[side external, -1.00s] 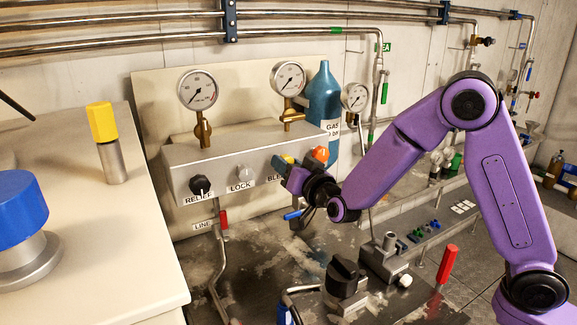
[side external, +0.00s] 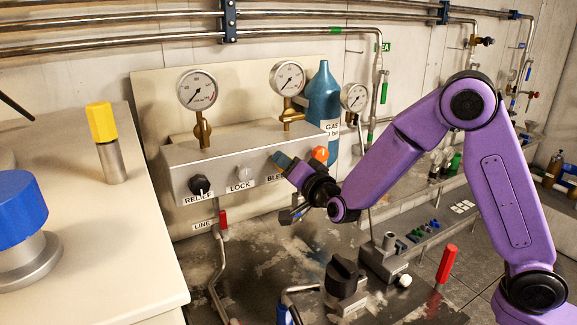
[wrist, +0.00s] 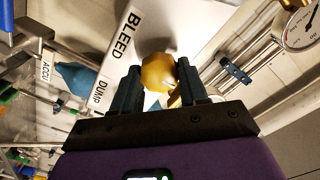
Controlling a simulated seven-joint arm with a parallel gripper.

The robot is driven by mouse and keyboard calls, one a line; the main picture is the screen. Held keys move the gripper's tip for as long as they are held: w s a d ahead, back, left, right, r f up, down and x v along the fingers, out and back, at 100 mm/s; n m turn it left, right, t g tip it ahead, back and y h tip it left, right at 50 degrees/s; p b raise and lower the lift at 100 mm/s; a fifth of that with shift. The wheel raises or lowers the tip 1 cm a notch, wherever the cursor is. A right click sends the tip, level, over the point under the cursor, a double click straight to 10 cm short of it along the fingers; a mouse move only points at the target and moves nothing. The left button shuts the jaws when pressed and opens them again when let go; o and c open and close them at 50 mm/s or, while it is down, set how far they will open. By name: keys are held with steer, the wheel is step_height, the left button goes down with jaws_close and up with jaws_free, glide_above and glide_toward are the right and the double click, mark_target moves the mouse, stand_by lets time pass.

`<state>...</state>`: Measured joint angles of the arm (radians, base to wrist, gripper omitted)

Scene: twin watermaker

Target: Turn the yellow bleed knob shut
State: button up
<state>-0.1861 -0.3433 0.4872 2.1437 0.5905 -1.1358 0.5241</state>
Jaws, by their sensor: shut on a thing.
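The yellow bleed knob (wrist: 158,73) sits beside the BLEED label (wrist: 127,36) in the wrist view, between the two dark fingers. My gripper (side external: 283,161) is at the front of the grey manifold block (side external: 222,158) in the side view, shut on the knob. The fingers hide the knob in the side view, and part of the BLEED label (side external: 275,179) there is covered. The knob's turn angle cannot be read from these frames.
An orange knob (side external: 320,154) is close to the right of my gripper. The black RELIEF knob (side external: 200,185) and the grey LOCK knob (side external: 243,174) are to the left. Gauges (side external: 287,78) stand above the block. A red-handled LINE valve (side external: 223,221) is below.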

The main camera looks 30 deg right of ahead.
steer(key=o, duration=1.1)
steer(key=shift+c, duration=0.2)
steer(key=shift+s, duration=0.1)
steer(key=s, duration=1.2)
steer(key=shift+w, duration=0.1)
